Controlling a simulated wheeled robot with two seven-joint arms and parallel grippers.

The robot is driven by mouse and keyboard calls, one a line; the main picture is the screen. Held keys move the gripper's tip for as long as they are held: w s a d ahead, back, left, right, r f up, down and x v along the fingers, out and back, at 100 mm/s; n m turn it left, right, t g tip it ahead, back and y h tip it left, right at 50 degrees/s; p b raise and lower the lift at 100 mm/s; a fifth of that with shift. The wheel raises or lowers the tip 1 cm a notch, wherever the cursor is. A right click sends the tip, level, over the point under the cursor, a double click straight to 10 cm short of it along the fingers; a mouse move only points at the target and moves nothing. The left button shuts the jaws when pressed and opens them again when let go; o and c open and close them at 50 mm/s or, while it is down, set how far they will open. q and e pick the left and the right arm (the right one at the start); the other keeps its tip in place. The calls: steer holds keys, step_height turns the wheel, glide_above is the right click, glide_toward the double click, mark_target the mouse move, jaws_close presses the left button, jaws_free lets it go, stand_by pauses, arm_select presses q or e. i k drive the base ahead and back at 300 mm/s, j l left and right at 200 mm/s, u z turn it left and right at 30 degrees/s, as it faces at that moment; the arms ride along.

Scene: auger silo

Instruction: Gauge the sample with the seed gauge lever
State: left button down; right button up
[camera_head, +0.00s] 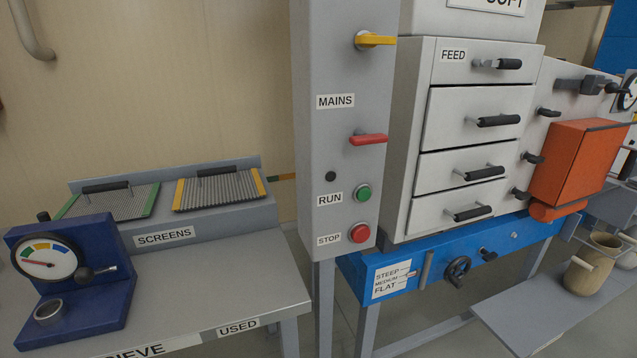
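The seed gauge (70,265) is a dark blue stand at the lower left, on the grey bench. Its round dial (44,257) has coloured bands, and a red needle points to the left, near the red band. Another black knob (43,216) tops the stand. Neither of my grippers is in view.
Two framed screens (112,201) (217,187) lie in the SCREENS rack behind the gauge. A grey MAINS panel (340,70) stands right of the bench. The bench front is clear.

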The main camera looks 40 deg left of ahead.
mark_target(85, 276)
steer(key=u, duration=2.8)
